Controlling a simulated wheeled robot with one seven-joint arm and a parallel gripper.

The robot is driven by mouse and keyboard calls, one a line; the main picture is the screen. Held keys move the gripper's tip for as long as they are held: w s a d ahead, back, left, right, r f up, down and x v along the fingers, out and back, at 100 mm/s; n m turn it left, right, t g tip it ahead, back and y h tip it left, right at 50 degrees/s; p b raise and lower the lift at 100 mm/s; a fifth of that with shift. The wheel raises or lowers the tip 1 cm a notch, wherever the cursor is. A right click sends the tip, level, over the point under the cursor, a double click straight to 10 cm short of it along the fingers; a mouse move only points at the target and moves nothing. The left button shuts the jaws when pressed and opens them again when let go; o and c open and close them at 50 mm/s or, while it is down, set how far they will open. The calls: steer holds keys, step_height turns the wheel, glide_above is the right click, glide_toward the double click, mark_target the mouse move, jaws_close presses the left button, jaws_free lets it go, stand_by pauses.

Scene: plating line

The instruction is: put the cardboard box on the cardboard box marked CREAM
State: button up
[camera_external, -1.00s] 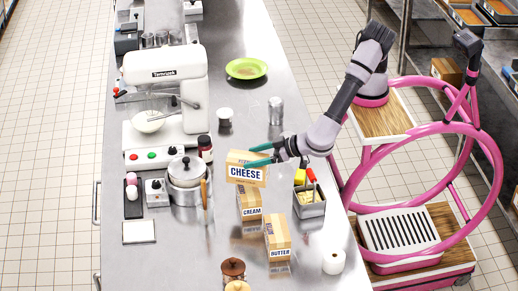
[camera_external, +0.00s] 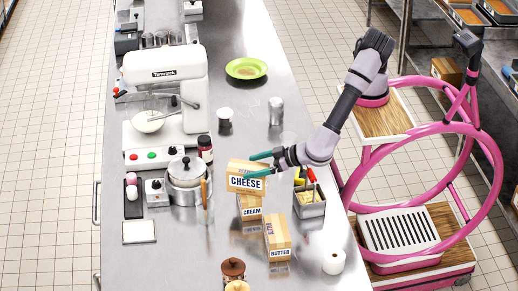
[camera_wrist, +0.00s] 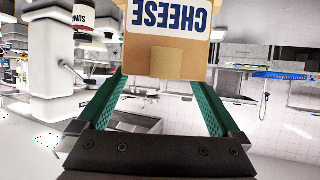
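The cardboard box marked CHEESE (camera_external: 247,178) is upright, directly above the smaller cardboard box marked CREAM (camera_external: 251,208) on the steel counter. Its bottom edge overlaps the top of the CREAM box in the external view; I cannot tell whether they touch. My gripper (camera_external: 261,164) reaches in from the right and is shut on the CHEESE box. In the wrist view the CHEESE box (camera_wrist: 165,58) fills the space between the green fingertips, its label upside down. The CREAM box does not show in the wrist view.
A box marked BUTTER (camera_external: 278,236) stands in front, to the right of the CREAM box. A metal container (camera_external: 309,203) with food and a red-handled tool is close on the right. A pot (camera_external: 186,178) and a mixer (camera_external: 166,95) stand left. Counter further back is clearer.

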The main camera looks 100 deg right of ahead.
steer(key=v, duration=1.2)
steer(key=shift+d+r, duration=0.1)
steer(key=w+d+r+m+g+y, duration=0.1)
steer(key=d+r+g, duration=0.35)
steer(key=d, duration=1.05)
steer(key=w+d+r+m+g, duration=0.1)
steer(key=d+r+g, duration=0.3)
steer(key=d, duration=1)
steer(key=s+d+r+t+y, duration=0.1)
steer(key=s+d+r+y, duration=0.1)
steer(key=s+d, duration=0.4)
steer(key=s+d+r+n+t+y, duration=0.1)
steer(key=s+d+r, duration=0.3)
steer(key=s, duration=0.3)
steer(key=s+d+r+t+y, duration=0.1)
steer(key=s+d+r+y, duration=0.1)
steer(key=s+d+r, duration=0.2)
steer(key=s+d, duration=0.3)
steer(key=shift+s+d+n+t+y, duration=0.25)
steer(key=shift+d+n+t+y, duration=0.05)
steer(key=shift+d+n+t, duration=0.1)
